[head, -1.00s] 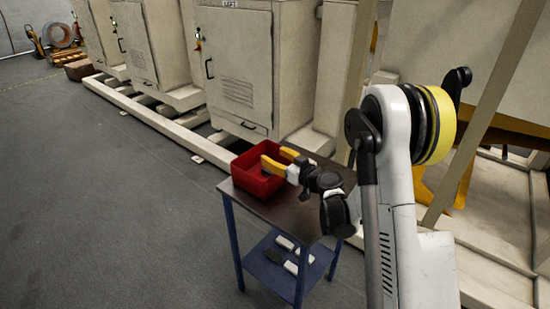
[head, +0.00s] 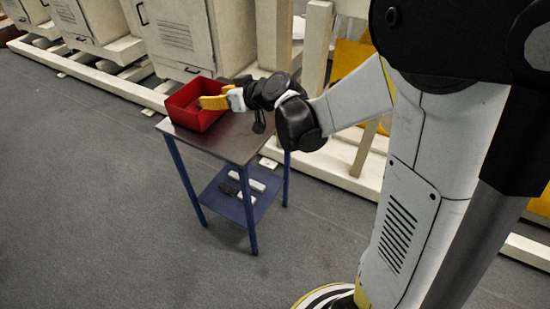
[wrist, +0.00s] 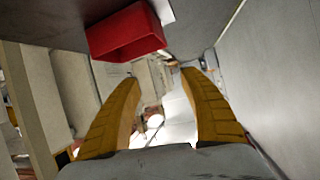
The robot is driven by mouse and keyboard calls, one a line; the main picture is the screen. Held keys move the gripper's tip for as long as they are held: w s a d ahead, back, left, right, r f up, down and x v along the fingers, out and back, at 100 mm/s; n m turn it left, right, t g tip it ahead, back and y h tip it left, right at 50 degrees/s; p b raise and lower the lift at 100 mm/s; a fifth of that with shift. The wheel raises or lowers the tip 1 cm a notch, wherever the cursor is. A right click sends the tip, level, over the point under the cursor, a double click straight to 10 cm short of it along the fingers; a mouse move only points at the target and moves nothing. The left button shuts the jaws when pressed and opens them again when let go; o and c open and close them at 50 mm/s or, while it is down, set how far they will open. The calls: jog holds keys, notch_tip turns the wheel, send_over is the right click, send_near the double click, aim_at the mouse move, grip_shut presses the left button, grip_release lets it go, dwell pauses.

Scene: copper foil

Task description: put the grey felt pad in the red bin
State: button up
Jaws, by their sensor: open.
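The red bin (head: 187,118) stands on the left part of the small table's dark top. It also shows at the top of the wrist view (wrist: 125,36). My gripper (head: 204,102) is at the bin's right side in the head view, its yellow fingers overlapping the bin's opening. In the wrist view my gripper (wrist: 157,76) has its two fingers wide apart, with nothing visible between them. I cannot clearly identify the grey felt pad. A small dark flat piece (head: 229,189) lies on the table's lower shelf, but I cannot tell if it is the pad.
The table (head: 230,143) has blue legs and a blue lower shelf (head: 222,205) with pale bars (head: 247,181) on it. Beige cabinets (head: 175,35) and pale floor beams (head: 110,82) stand behind. The grey floor to the left (head: 80,180) is clear.

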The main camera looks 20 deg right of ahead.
jog(key=s+d+m+g+h, duration=0.2)
jog(key=s, duration=1.2)
jog(key=s+d+m+g+h, duration=0.2)
jog(key=s+d+h, duration=0.1)
jog(key=s, duration=1.2)
jog(key=shift+s+f+g+h, duration=0.15)
jog(key=shift+f+g+h, duration=0.15)
jog(key=shift+f, duration=0.05)
